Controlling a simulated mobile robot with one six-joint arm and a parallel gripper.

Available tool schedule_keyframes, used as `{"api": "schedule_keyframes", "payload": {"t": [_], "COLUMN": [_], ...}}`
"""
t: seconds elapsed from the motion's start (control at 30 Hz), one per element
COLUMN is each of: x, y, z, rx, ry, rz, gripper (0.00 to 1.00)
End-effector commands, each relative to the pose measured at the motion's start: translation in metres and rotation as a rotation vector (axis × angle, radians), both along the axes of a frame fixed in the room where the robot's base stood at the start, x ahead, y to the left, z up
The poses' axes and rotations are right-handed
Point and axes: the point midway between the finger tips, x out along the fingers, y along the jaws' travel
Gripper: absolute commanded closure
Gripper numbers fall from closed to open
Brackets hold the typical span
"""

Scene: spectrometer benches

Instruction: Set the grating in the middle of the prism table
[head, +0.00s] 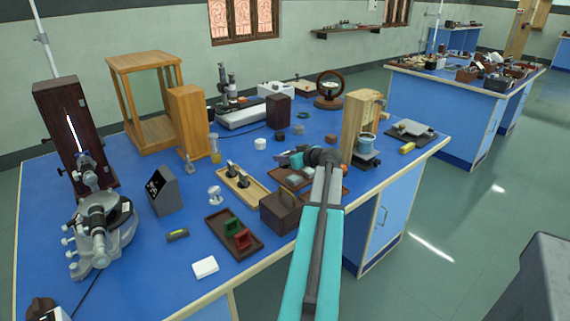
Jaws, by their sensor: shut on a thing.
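The spectrometer (118,232) stands at the left of the near blue bench, by a tall dark lamp housing (68,130) with a bright slit. Its prism table is small and I cannot make it out clearly among the spectrometer's parts. My arm reaches over the bench's right half. My gripper (288,160) is above a brown tray, far to the right of the spectrometer. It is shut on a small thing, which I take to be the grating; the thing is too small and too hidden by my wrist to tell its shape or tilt.
Tall wooden boxes (188,122) stand behind. Bare bench shows at the front left.

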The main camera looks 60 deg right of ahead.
Motion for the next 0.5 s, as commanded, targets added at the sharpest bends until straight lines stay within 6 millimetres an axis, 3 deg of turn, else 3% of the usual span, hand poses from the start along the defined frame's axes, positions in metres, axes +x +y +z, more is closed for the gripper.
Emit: {"api": "schedule_keyframes", "payload": {"t": [0.33,0.5], "x": [0.000,0.000], "y": [0.000,0.000], "z": [-0.001,-0.012], "rx": [0.000,0.002], "ry": [0.000,-0.001], "rz": [0.000,0.000], "gripper": [0.85,0.85]}}
